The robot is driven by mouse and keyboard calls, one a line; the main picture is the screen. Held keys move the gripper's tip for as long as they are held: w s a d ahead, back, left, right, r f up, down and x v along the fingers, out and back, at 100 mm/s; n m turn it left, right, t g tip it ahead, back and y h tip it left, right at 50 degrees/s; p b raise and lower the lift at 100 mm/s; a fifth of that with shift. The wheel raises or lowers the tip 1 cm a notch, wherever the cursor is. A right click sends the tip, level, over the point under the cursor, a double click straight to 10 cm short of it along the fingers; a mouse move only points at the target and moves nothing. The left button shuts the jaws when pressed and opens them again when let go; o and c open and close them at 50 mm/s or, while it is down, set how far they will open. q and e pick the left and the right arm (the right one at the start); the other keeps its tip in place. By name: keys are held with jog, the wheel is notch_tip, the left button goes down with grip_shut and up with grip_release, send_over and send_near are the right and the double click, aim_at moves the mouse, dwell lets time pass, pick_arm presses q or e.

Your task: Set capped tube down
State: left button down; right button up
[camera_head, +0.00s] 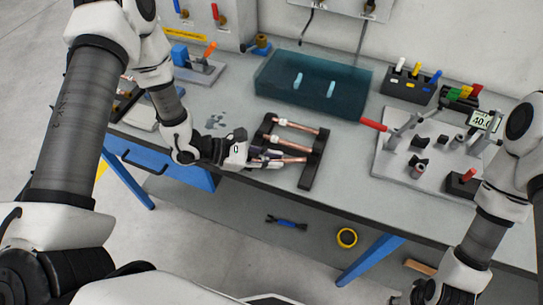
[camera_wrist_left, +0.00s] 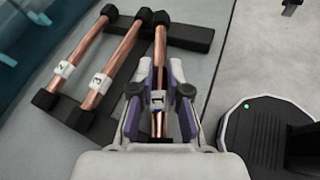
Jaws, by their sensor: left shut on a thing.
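My left gripper (camera_head: 268,157) is shut on the copper tube labelled 1 (camera_head: 292,160), at the near side of the black rack (camera_head: 309,173). In the left wrist view the tube (camera_wrist_left: 160,55) runs between the two fingers (camera_wrist_left: 160,92). Its far black cap (camera_wrist_left: 161,18) lies over one rack bar (camera_wrist_left: 190,39); I cannot tell if it touches.
A dark teal tray (camera_head: 340,103) with two light blue pieces stands behind the rack. A grey fixture plate (camera_head: 400,165) with a red-handled clamp (camera_head: 374,125) is to the right. A block of coloured-handled tools (camera_head: 408,88) stands behind it. The table's front edge is close to the rack.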

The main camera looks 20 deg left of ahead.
pick_arm(q)
jog(key=shift+f, duration=0.15)
jog(key=c, duration=1.1)
grip_release()
jog(key=shift+c, duration=0.2)
